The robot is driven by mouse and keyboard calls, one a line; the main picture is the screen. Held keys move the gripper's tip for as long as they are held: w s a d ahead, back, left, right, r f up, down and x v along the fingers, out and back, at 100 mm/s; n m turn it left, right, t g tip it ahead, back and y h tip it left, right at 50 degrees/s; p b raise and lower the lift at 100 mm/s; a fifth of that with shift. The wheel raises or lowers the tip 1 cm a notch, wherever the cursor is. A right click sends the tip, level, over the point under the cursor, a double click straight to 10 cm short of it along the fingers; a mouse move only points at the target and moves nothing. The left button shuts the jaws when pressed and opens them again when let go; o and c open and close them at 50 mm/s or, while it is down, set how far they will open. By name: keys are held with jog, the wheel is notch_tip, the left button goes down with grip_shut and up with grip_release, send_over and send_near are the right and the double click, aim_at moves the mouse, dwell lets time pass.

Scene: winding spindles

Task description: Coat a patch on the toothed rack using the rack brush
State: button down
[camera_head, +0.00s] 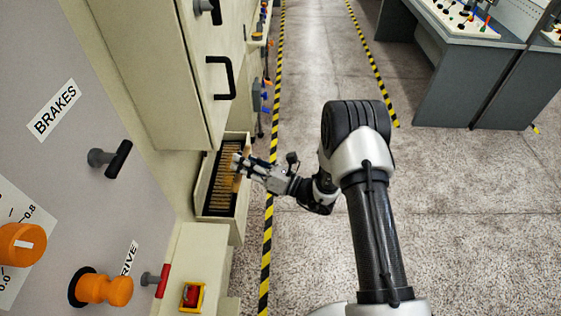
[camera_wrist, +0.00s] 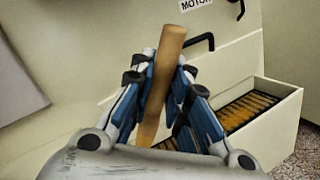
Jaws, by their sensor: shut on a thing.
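My gripper (camera_head: 242,165) is at the open drawer's right side in the head view. In the wrist view my gripper (camera_wrist: 162,72) is shut on a brown wooden handle, which I take to be the rack brush (camera_wrist: 170,48). The handle stands tilted between the blue-padded fingers; no bristles can be made out. A ribbed row of brown slats, which looks like the toothed rack (camera_head: 221,185), lies in the drawer in the head view. The rack also shows at the right of the wrist view (camera_wrist: 243,112), apart from the fingers. No coated patch can be made out.
The pale open drawer (camera_head: 219,227) juts from the cabinet, its walls bordering the rack. Above it is a cabinet front with a black handle (camera_head: 226,78). A red button in a yellow frame (camera_head: 192,296) is nearer me.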

jog(key=a+r+p, duration=0.1)
jog(key=a+p, duration=0.1)
jog(key=a, duration=0.5)
jog(key=shift+g, duration=0.3)
jog(key=shift+s+d+f+b, duration=0.1)
jog(key=shift+f+b, duration=0.8)
jog(key=shift+f, duration=0.25)
jog(key=shift+d+f+b, duration=0.1)
jog(key=shift+f+b, duration=0.8)
jog(key=shift+f, duration=0.2)
jog(key=shift+y, duration=0.3)
